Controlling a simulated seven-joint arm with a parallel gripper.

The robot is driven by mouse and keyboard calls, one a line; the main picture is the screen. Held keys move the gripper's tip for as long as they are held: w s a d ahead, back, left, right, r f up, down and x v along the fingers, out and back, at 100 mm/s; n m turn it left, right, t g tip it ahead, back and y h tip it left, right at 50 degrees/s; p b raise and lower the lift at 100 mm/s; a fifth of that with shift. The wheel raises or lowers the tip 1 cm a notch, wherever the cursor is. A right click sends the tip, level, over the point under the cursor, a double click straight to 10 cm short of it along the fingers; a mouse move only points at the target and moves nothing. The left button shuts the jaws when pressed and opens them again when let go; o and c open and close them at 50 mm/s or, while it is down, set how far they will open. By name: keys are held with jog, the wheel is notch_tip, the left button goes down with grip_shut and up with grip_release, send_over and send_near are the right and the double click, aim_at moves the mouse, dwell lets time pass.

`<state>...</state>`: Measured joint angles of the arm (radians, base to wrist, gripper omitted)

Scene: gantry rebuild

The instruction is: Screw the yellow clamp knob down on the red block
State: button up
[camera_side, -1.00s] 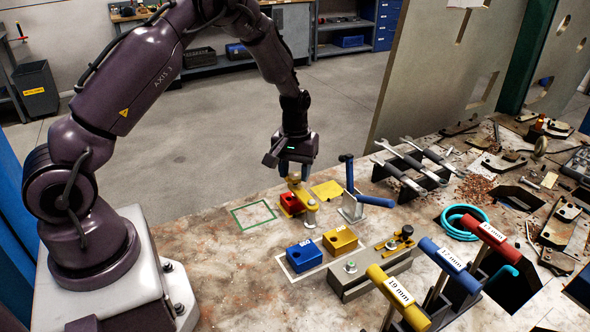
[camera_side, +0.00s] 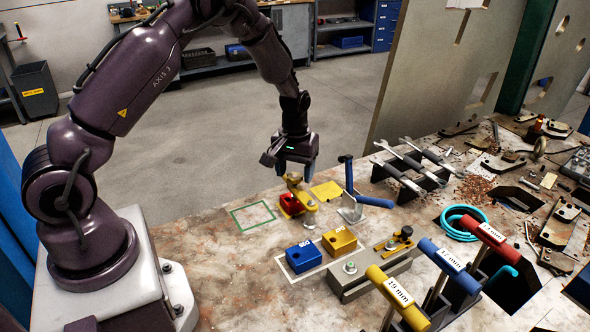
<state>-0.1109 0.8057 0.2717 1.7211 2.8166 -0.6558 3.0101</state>
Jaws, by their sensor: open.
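The red block (camera_side: 288,205) sits on the bench below my gripper. A yellow clamp (camera_side: 303,197) lies over the red block, its arm reaching toward the right. The yellow knob (camera_side: 294,180) stands at the top of the clamp, right under my gripper (camera_side: 294,174). My gripper is open, pointing down, with its fingers at the height of the knob. I cannot tell whether the fingers touch the knob.
A blue block (camera_side: 303,256) and a yellow block (camera_side: 340,241) stand in front. A blue-handled toggle clamp (camera_side: 360,197) stands close to the right. T-handle tools (camera_side: 397,292) rise at the front right. A green-outlined square (camera_side: 254,214) on the left is empty.

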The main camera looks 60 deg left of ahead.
aim_at(295, 176)
notch_tip(295, 176, up, 13)
dwell(0.5)
